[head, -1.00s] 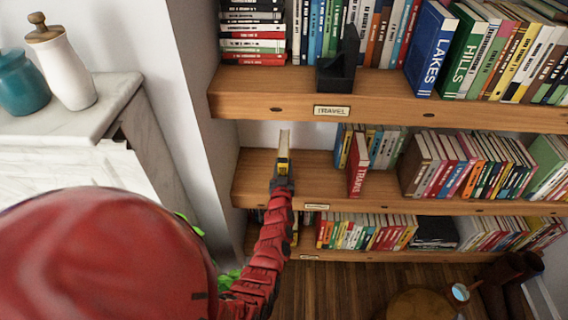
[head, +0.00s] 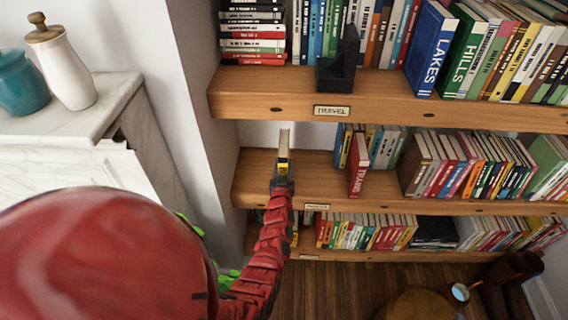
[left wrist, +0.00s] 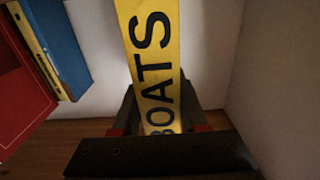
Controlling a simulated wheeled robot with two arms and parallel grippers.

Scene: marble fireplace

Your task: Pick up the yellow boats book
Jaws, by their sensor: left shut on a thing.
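The yellow boats book (left wrist: 155,50) stands upright in the left wrist view, its spine with black letters facing me. In the head view its narrow yellow spine (head: 283,145) shows at the left end of the middle shelf (head: 325,190). My left gripper (head: 282,180) is shut on the lower part of the book; its fingers lie on both sides of the spine in the left wrist view (left wrist: 165,130). I cannot tell whether the book's bottom touches the shelf. My right gripper is not in view.
A red book (head: 358,165) stands right of the boats book, with a gap between. The upper shelf (head: 390,100) overhangs it, and the alcove wall is close on the left. A dark bookend (head: 338,65) stands above.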

